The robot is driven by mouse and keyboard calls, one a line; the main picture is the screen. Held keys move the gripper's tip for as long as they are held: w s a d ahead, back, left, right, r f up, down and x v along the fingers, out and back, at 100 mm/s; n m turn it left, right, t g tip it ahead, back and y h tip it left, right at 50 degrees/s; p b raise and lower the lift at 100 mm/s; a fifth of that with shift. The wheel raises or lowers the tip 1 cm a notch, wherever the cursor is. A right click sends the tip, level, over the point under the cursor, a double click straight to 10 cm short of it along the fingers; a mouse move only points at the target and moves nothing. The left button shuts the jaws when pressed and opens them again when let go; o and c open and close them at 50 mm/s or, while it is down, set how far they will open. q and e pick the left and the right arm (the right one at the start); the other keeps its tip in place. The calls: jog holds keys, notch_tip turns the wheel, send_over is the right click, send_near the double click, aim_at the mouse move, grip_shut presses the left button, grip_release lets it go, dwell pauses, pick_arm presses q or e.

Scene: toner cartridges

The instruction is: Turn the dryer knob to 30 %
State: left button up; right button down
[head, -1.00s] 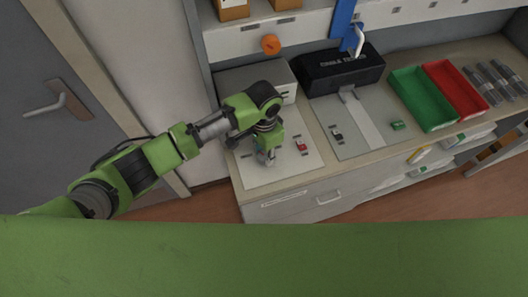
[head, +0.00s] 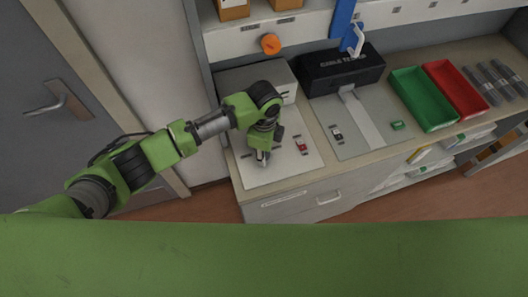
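No thing marked as a dryer, and no percent scale, can be made out in the head view. A round orange knob-like piece (head: 270,44) sits on the front of the white shelf panel. A grey box (head: 240,80) stands below it on the counter, partly hidden by my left arm; small dark details show at its right end. My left gripper (head: 262,158) points down over the pale board in front of the grey box, apart from the orange piece. Its fingers are too small to tell open from shut. My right gripper is not in view.
Small red (head: 302,145) and black (head: 336,132) parts lie on the boards. Boxes sit on the shelf above.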

pick_arm(q)
jog(key=m, duration=0.4)
jog(key=shift+m+b, duration=0.35)
jog(key=shift+m, duration=1.35)
jog(key=o, duration=1.1)
notch_tip(320, 180, up, 12)
